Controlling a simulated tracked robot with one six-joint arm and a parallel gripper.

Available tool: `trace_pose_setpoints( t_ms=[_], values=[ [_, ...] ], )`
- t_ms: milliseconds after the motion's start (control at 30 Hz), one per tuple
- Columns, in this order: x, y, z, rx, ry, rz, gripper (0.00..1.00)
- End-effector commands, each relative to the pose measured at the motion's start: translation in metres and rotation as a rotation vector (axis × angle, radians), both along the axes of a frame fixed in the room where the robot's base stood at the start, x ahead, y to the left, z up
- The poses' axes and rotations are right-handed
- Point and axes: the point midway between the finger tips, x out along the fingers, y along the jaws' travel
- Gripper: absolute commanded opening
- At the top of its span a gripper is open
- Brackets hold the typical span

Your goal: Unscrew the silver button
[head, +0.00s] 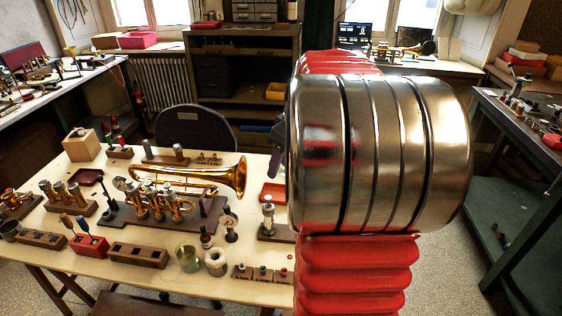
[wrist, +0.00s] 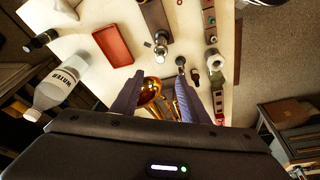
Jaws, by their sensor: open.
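My gripper (wrist: 160,78) is open and empty in the wrist view, its two grey fingers apart above the table. Between and beyond them are the gold trumpet (wrist: 150,93) and a small silver-topped valve piece (wrist: 161,42) on a brown wooden block. In the head view that upright silver piece (head: 268,212) stands on its block at the table's right side, left of my arm. The trumpet (head: 200,178) lies in a brown holder with silver-capped valves. I cannot tell which silver cap is the button. In the head view my arm hides most of the gripper.
A red tray (wrist: 113,45) and a water bottle (wrist: 55,88) lie beside the block. A dial gauge (head: 230,225), glass jar (head: 188,258), white roll (head: 216,262) and small blocks with coloured buttons (head: 262,273) crowd the front. A black chair (head: 195,128) stands behind.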

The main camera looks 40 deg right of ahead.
Motion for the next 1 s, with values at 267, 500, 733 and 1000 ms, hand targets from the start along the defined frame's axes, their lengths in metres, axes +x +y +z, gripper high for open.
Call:
trace_pose_setpoints(
  t_ms=[267,500,733,1000],
  values=[
    [0.008,0.002,-0.028,0.003,0.002,0.001,0.41],
    [0.019,0.004,-0.061,0.003,0.001,0.001,0.41],
    [0.028,0.005,-0.092,0.002,0.002,0.001,0.41],
    [0.037,0.007,-0.122,0.003,0.001,0.001,0.41]
  ],
)
